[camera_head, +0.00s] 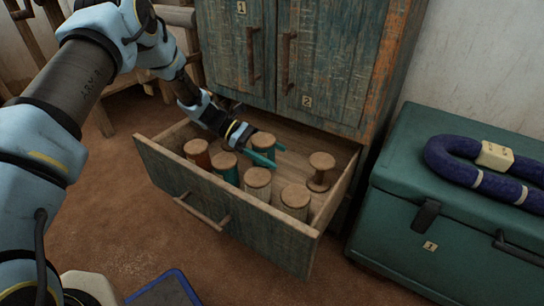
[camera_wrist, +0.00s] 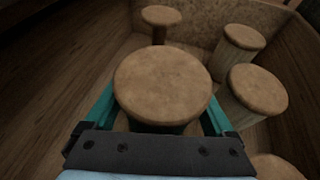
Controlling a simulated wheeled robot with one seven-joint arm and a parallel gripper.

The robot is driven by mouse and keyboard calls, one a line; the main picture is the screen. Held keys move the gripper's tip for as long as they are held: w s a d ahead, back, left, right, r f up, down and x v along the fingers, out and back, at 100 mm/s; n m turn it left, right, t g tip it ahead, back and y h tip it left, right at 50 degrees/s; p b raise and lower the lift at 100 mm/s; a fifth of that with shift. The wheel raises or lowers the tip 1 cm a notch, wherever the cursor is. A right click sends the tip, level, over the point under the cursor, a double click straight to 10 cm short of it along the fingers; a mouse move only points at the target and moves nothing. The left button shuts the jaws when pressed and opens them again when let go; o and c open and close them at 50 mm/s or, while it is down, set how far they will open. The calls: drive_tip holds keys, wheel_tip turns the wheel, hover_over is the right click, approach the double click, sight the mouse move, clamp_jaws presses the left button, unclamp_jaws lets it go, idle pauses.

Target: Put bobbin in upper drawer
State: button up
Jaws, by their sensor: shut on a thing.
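The drawer (camera_head: 187,208) is pulled out of the cabinet and holds several bobbins with round wooden tops. My gripper (camera_head: 263,156) reaches down into the drawer from the back left, with its teal fingers around one bobbin (camera_head: 263,138). In the wrist view this bobbin (camera_wrist: 162,84) stands between the two fingers, and its top hides most of its body. It looks upright; I cannot tell whether it touches the drawer floor. Around it are a reddish-brown bobbin (camera_head: 197,148), a teal bobbin (camera_head: 225,166), two pale bobbins (camera_head: 258,184) (camera_head: 295,202) and a bare wooden bobbin (camera_head: 320,172).
Cabinet doors marked 1 (camera_head: 234,50) and 2 (camera_head: 330,65) are closed above the drawer. A green chest (camera_head: 400,220) stands to the right with a dark blue padded loop (camera_head: 450,158) on its lid. A wooden frame (camera_head: 100,110) stands at the back left.

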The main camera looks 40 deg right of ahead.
drive_tip(key=shift+f, duration=0.4)
drive_tip(key=shift+f, duration=0.2)
drive_tip(key=o, duration=1.2)
drive_tip(key=shift+r, duration=0.2)
drive_tip(key=shift+r+p+v, duration=0.2)
drive_tip(key=shift+p+v, duration=0.55)
drive_tip(key=shift+v, duration=2.35)
drive_tip(key=shift+r+p+v, duration=0.2)
drive_tip(key=shift+p+v, duration=0.55)
drive_tip(key=shift+v, duration=2.35)
